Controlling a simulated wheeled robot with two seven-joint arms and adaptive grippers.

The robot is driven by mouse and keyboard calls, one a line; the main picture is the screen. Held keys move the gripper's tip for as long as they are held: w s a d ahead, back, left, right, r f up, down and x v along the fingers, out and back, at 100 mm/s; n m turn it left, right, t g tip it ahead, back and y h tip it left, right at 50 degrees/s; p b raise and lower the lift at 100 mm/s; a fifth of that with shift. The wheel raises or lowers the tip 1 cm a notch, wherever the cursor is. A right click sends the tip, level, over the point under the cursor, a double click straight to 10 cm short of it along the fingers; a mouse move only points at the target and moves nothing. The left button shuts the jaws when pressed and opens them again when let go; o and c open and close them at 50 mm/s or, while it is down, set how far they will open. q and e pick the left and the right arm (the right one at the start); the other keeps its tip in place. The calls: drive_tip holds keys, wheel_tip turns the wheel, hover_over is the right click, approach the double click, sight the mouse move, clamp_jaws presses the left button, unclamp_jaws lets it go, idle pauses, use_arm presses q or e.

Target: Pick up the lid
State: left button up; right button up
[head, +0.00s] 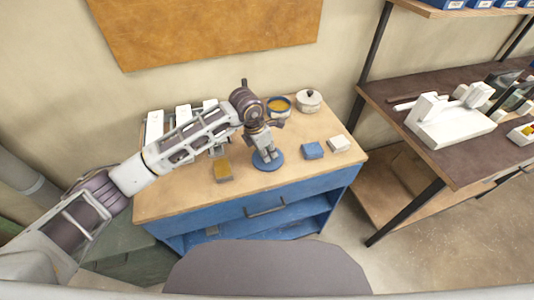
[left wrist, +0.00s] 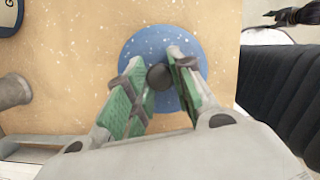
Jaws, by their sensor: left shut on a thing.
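The lid (head: 268,162) is a round blue disc near the front of the wooden bench top. In the left wrist view the lid (left wrist: 138,48) is speckled, with a dark round knob (left wrist: 159,77) at its middle. My left gripper (head: 264,148) reaches down over it. In the left wrist view the green-padded fingers (left wrist: 160,80) stand on both sides of the knob, shut on it. Whether the lid touches the bench or hangs just above it, I cannot tell. My right gripper is not in view.
A blue pot (head: 279,112) and a white lidded pot (head: 308,101) stand at the back of the bench (head: 300,178). A blue block (head: 313,151) and a white block (head: 339,144) lie right of the lid. A yellow-topped grey block (head: 223,173) lies left.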

use_arm(q)
drive_tip(key=shift+r, duration=0.5)
wheel_tip(320, 180, up, 7)
drive_tip(key=shift+f+b, duration=0.15)
drive_tip(key=shift+b, duration=0.25)
drive_tip(key=shift+r, duration=0.8)
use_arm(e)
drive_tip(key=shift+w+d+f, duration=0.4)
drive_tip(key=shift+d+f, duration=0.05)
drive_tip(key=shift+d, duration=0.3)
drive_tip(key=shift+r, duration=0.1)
